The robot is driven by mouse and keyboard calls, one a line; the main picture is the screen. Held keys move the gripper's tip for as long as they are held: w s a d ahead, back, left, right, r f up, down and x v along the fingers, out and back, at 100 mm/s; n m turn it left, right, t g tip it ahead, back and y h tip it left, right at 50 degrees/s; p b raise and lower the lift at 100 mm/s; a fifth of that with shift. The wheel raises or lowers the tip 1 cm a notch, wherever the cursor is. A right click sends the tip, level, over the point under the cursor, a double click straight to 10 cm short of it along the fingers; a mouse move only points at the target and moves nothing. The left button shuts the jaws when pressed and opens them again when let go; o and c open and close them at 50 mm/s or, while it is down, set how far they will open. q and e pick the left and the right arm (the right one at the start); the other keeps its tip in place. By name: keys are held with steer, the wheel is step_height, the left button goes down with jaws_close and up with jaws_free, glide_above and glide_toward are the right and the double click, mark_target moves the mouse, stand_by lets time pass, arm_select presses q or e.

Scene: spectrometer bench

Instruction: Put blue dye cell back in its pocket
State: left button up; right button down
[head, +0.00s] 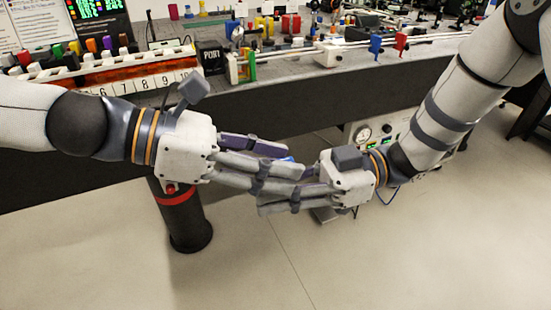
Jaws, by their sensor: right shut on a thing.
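A small patch of blue, likely the blue dye cell (287,159), shows between my two grippers; fingers hide the rest. My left gripper (285,160) reaches in from the left, and its fingers overlap those of my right gripper (265,195) in the view. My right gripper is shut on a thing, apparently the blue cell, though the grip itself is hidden. I cannot tell whether the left fingers touch the cell or how far they are apart. The numbered rack (152,82) with pockets and several coloured cells stands on the bench at the upper left.
A black PORT box (211,58) stands right of the rack. A rail with coloured holders (375,45) runs along the bench. The dark bench front (285,102) lies behind my grippers. A black post with a red band (185,215) stands below my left arm. The floor in front is clear.

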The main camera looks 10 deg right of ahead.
arm_select(q)
steer(key=v, duration=1.2)
arm_select(e)
steer(key=shift+a, duration=0.1)
arm_select(q)
steer(key=w+a+f+m+t+y, duration=0.3)
steer(key=a+f+m+t+y, duration=0.25)
steer(key=a+f+m, duration=0.55)
steer(key=s+d+r+m+h, duration=0.2)
steer(key=d+r+m, duration=0.15)
steer(key=m, duration=0.65)
steer(key=s+d+r+m+h, duration=0.25)
steer(key=d+m, duration=0.25)
steer(key=m, duration=0.5)
steer(key=x, duration=1.1)
steer(key=shift+w+d, duration=0.2)
steer(key=shift+w, duration=0.1)
arm_select(e)
steer(key=w+a+f+n+g+h, duration=0.1)
steer(key=w+a+f+n+g, duration=0.2)
steer(key=g, duration=0.3)
steer(key=shift+w+a+f+n+g+h, duration=0.3)
steer(key=shift+a+f+n+h, duration=0.1)
steer(key=shift+f+n, duration=0.35)
